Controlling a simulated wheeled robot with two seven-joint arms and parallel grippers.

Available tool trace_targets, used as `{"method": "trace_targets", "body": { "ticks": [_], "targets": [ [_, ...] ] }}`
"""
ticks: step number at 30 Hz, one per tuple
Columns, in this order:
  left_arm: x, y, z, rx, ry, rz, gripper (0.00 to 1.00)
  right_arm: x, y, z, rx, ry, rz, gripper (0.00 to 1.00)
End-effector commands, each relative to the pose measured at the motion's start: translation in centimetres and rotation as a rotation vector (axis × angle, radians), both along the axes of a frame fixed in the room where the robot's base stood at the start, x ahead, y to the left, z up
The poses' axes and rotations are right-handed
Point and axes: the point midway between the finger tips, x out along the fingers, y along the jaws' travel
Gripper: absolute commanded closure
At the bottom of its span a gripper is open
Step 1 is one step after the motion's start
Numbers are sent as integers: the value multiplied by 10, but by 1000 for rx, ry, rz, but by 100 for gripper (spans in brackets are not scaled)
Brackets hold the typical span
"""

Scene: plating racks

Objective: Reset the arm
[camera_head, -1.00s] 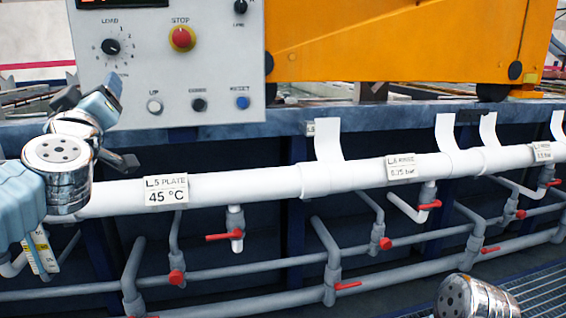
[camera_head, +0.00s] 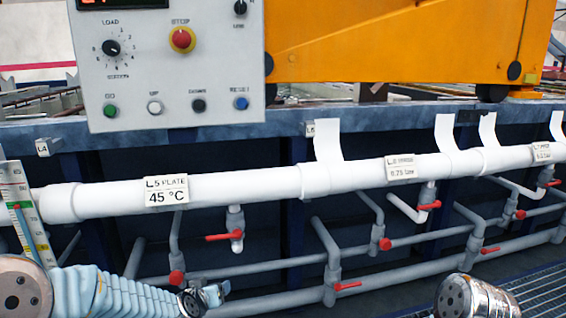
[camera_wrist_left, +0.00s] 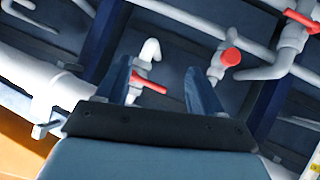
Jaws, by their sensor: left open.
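My left arm is low at the bottom left of the head view, below the white pipe. Its gripper (camera_head: 208,297) is small and partly hidden there. In the left wrist view the left gripper (camera_wrist_left: 162,88) is open and empty, its two blue fingers apart, with pipes and a red-handled valve behind them. My right gripper is out of view; only a metal joint of mine shows at the bottom right of the head view.
A grey control panel (camera_head: 220,70) with a red STOP button (camera_head: 182,39) stands above the white pipe (camera_head: 240,184). Red valve handles (camera_head: 225,237) stick out below it. An orange machine (camera_head: 400,40) is behind. A scale strip (camera_head: 22,205) is at far left.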

Motion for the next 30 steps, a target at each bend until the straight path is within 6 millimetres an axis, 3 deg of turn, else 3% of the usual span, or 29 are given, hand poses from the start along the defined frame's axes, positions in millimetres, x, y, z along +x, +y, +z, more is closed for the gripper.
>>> {"method": "trace_targets", "body": {
  "ticks": [1,5,6,9,12,15,18,21,30],
  "targets": [
    [-18,-8,-43,-9,90,-27,32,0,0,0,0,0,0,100],
    [-79,-30,-138,-50,322,-96,32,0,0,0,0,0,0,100],
    [-102,-36,-164,-66,397,-116,32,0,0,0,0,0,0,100],
    [-164,-51,-217,-108,573,-160,32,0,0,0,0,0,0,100],
    [-221,-64,-251,-148,725,-196,32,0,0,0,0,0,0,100],
    [-264,-72,-268,-178,834,-221,32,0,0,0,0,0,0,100],
    [-290,-77,-276,-197,898,-234,32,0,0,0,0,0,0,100],
    [-299,-79,-278,-204,920,-239,32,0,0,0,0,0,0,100],
    [-298,-78,-278,-203,918,-238,32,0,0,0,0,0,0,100]
  ]
}}
